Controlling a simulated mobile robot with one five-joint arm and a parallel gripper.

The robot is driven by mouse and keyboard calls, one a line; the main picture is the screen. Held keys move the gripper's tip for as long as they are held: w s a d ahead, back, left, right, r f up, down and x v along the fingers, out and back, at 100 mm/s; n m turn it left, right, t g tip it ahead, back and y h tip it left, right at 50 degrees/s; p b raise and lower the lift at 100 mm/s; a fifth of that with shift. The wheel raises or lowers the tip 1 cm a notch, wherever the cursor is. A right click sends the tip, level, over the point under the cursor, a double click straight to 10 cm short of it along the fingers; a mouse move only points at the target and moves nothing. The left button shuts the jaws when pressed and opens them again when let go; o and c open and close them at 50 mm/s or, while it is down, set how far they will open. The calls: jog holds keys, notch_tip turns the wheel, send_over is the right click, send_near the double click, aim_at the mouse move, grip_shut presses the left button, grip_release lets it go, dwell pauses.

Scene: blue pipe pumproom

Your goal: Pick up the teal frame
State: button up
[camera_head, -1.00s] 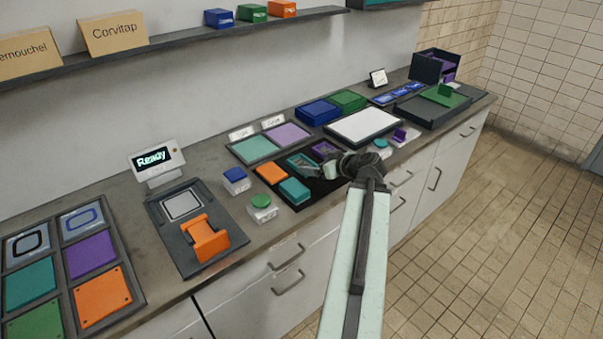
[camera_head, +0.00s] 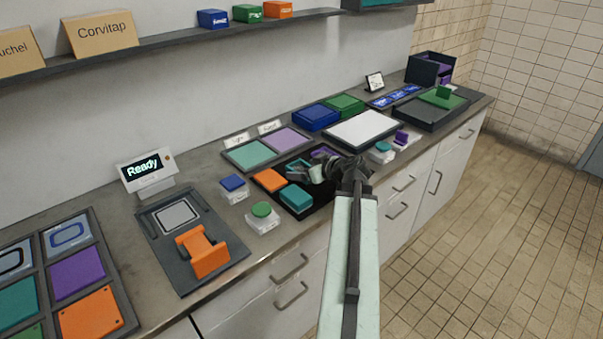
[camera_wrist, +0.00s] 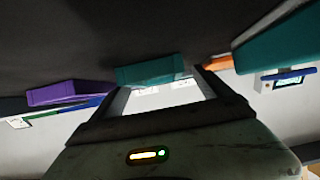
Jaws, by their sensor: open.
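The teal frame (camera_wrist: 148,72) shows nearly edge-on in the wrist view, ahead of my gripper and across the space between its fingers. In the head view it is largely hidden behind my gripper (camera_head: 308,173), over the black tray (camera_head: 322,194). My gripper is open and nothing is held. Whether a finger touches the frame cannot be told. A solid teal block (camera_head: 296,197) lies at the tray's near side; a teal block also fills the upper right of the wrist view (camera_wrist: 280,45). A purple piece (camera_wrist: 70,92) lies to the left there.
An orange block (camera_head: 269,180) lies on the tray's left. Small containers with a blue lid (camera_head: 233,183) and a green lid (camera_head: 262,210) stand left of the tray. A white-topped panel (camera_head: 362,128) lies behind right. An orange bracket (camera_head: 203,252) sits on a dark fixture at left.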

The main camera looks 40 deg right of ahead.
jog(key=shift+s+d, duration=0.15)
jog(key=shift+d, duration=0.05)
jog(key=c, duration=1.5)
jog(key=shift+r, duration=0.15)
